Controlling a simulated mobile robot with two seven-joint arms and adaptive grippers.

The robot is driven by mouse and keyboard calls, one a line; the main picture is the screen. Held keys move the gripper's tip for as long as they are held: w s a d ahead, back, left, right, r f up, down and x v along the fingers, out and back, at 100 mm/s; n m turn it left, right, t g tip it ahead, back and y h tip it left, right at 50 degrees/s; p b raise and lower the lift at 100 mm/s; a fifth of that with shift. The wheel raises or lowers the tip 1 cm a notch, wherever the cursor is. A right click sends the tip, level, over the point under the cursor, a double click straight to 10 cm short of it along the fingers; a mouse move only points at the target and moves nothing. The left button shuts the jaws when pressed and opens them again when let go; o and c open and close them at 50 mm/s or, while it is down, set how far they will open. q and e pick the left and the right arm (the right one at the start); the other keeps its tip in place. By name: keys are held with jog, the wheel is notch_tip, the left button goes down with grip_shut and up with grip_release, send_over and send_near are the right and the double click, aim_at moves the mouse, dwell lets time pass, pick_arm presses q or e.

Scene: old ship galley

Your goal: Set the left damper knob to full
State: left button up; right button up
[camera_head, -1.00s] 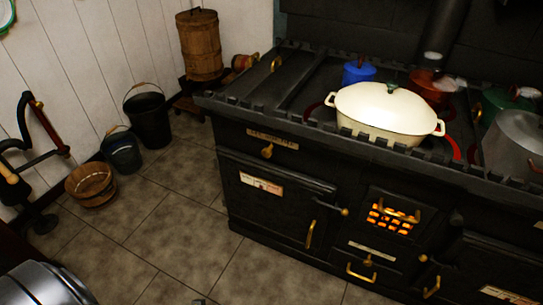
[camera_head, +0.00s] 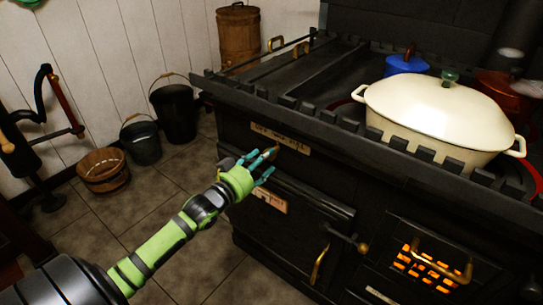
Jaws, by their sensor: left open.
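The left damper knob (camera_head: 269,153) is a small brass knob on the black stove front, below a brass label plate (camera_head: 280,138) whose lettering is too small to read. My left gripper (camera_head: 267,164) is at the stove front by the knob, with its teal fingers spread. The knob shows partly between or just behind the fingers. I cannot tell whether they touch it, and its exact setting is hidden. My right gripper is not in view.
Below is a black oven door (camera_head: 290,228) with a brass handle (camera_head: 319,264). A glowing grate (camera_head: 430,268) is at right. A cream casserole (camera_head: 440,112) and a blue pot (camera_head: 406,63) stand on the stove top. Buckets (camera_head: 174,112) stand on the floor at left.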

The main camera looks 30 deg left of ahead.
aim_at(298, 157)
pick_arm(q)
jog(key=shift+w+d, duration=0.15)
jog(key=shift+w, duration=1.65)
grip_shut()
jog(key=shift+d, duration=0.2)
jog(key=d+p, duration=0.1)
jog(key=d, duration=0.1)
jog(key=d+p, duration=0.1)
jog(key=d, duration=0.1)
jog(key=d+p, duration=0.1)
jog(key=shift+s+d+p, duration=0.3)
jog(key=shift+d+p, duration=0.05)
jog(key=shift+d, duration=0.05)
jog(key=shift+d+f, duration=0.15)
jog(key=shift+f, duration=0.1)
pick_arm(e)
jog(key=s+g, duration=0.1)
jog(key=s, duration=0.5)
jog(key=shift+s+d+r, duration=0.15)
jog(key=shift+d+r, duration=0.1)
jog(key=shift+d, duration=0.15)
pick_arm(q)
jog(key=shift+c, duration=0.5)
grip_release()
jog(key=shift+o, duration=0.5)
jog(key=shift+r, duration=0.15)
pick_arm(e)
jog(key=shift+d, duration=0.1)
